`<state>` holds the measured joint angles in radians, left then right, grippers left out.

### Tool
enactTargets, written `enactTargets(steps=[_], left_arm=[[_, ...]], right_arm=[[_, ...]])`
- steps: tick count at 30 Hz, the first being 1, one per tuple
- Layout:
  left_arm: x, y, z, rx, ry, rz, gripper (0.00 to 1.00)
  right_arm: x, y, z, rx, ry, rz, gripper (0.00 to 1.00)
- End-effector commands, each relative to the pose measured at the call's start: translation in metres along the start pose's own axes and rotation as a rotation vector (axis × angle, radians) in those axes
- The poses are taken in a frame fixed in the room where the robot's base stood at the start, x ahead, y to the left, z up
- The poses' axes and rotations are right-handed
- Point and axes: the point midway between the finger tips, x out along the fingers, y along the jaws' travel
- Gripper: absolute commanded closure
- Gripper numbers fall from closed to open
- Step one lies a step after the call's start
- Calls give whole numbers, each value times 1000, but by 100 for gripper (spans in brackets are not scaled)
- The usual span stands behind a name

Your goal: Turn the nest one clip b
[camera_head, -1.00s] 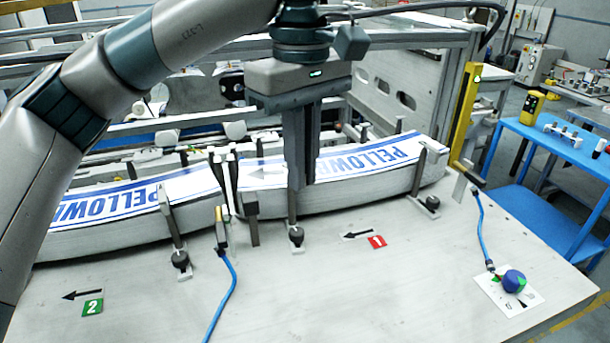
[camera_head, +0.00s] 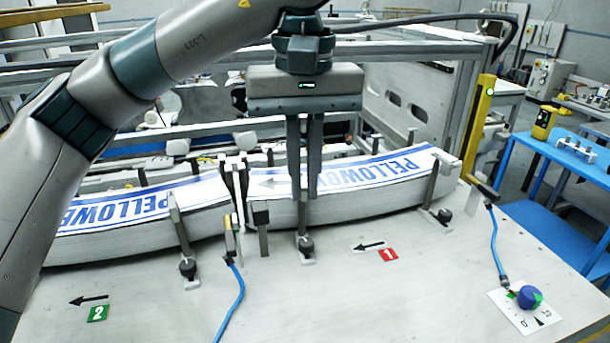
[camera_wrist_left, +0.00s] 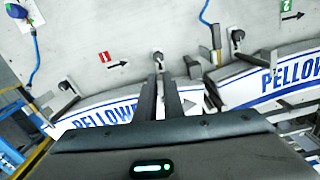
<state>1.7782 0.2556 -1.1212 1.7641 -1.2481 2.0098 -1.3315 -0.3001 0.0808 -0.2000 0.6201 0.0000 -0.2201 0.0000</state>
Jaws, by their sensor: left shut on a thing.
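Nest one is the right-hand bay by the red 1 label (camera_head: 388,255). It holds a curved stack of labels (camera_head: 385,170) printed in blue and white. One clip, a grey post with a black knob (camera_head: 305,245), stands at its front left. A second clip (camera_head: 441,213) stands at its right end. My left gripper (camera_head: 307,195) points down over the front-left clip, its fingers shut on the clip's upper part. The fingers hide most of that part. In the left wrist view the fingers (camera_wrist_left: 164,90) reach the clip's post, with the knob (camera_wrist_left: 158,56) just beyond. My right gripper is not in view.
A second label stack (camera_head: 130,210) with its clip (camera_head: 187,265) lies left, by the green 2 label (camera_head: 97,314). Dark upright plates (camera_head: 236,190) part the stacks. A blue cable (camera_head: 235,295) and a blue knob (camera_head: 529,296) are on the bench. The front is clear.

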Motion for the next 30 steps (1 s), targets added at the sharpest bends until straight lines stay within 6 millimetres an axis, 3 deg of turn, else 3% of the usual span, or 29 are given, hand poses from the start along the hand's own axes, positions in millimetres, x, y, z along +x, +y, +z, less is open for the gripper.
enactTargets(steps=[7, 10, 30], left_arm=[[-2, 0, 0, 0, 3, 3, 100], [-2, 0, 0, -1, 3, 2, 73], [-9, 0, 0, -2, 3, 0, 73]], right_arm=[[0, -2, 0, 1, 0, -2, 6], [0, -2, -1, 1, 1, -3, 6], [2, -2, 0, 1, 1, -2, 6]])
